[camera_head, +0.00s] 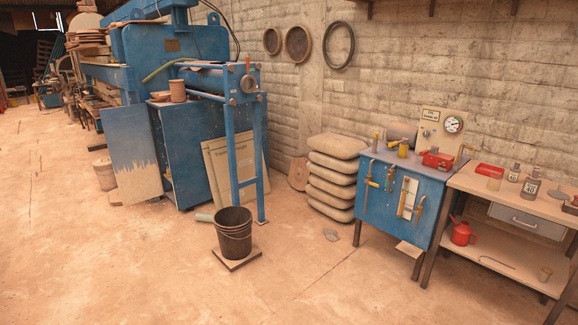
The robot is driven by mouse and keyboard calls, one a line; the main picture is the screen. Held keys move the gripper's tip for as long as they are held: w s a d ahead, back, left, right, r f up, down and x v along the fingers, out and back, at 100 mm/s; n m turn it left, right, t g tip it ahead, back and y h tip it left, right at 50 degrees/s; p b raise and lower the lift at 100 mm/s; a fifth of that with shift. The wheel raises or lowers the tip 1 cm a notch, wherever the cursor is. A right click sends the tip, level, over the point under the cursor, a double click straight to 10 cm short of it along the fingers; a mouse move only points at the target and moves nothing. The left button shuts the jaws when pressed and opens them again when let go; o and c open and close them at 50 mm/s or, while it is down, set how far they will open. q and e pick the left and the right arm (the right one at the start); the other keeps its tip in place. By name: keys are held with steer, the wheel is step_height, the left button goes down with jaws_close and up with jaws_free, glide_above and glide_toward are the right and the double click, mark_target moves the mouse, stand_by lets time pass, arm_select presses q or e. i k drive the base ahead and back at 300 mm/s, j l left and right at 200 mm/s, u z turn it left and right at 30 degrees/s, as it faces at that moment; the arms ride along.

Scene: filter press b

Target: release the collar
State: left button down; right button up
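I cannot make out for sure which part is the collar. A blue stand (235,150) carries a horizontal blue cylinder (205,78). A round grey fitting (249,84) is at the cylinder's right end, between corner bolts. A small red handle (248,65) sticks up above it. Whether the fitting is fastened or loose is too small to tell. Neither of my grippers is in view.
A dark bucket (233,232) stands on a board before the stand. Stacked sacks (333,186) are right of it. A blue bench (400,197) with a gauge (453,124) and a table (520,204) with bottles stand further right. The foreground floor is clear.

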mark_target(254, 85)
steer(key=i, duration=4.85)
steer(key=z, duration=0.2)
